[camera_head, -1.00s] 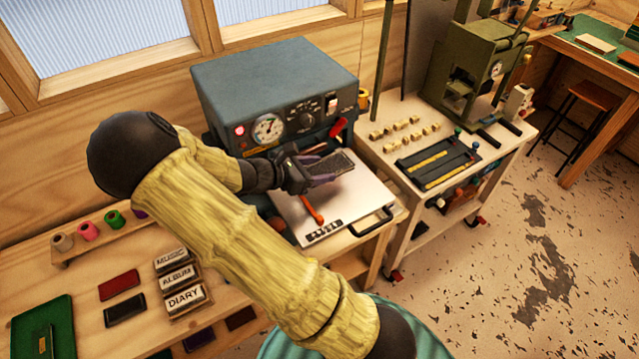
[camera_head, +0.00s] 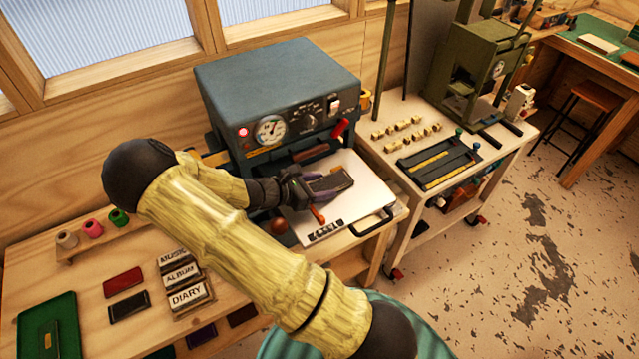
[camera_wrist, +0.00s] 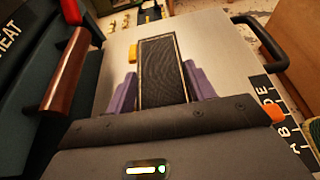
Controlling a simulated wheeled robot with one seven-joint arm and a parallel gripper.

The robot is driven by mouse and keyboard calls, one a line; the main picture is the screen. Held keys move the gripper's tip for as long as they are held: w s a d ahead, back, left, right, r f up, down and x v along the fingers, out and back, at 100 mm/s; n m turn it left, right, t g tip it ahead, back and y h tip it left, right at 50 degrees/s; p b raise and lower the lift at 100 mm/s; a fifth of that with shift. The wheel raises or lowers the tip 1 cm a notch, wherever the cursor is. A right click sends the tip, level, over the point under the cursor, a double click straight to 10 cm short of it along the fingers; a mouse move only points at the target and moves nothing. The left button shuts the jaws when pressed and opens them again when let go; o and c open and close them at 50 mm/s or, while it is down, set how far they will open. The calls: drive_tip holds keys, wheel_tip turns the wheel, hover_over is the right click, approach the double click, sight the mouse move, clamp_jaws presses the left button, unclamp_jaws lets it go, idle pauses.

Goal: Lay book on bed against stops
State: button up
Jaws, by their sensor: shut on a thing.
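My gripper (camera_head: 312,192) is shut on a dark book (camera_head: 332,184) with a thin gold border. In the wrist view the book (camera_wrist: 162,70) stretches away from me between the two purple fingers. The pale flat bed (camera_head: 365,203) of the grey press lies beneath it. I cannot tell whether the book touches the bed. In the wrist view a small orange-yellow block (camera_wrist: 133,52) shows on the bed just left of the book; it may be a stop. The other stops are not clear to me.
The grey press (camera_head: 275,90), with its gauge and red-tipped lever (camera_head: 340,129), stands behind the bed. An orange rod (camera_head: 317,215) is beside my gripper. The bed's black handle (camera_head: 372,222) is at front right. A cart (camera_head: 440,150) with small brass blocks stands to the right.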

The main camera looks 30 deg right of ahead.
drive_tip(key=o, duration=0.6)
drive_tip(key=shift+f, duration=0.15)
drive_tip(key=o, duration=0.4)
drive_tip(key=shift+a+r, duration=0.1)
drive_tip(key=shift+r, duration=0.1)
drive_tip(key=b+v, duration=0.3)
drive_tip(key=v, duration=0.9)
drive_tip(key=shift+b, duration=0.4)
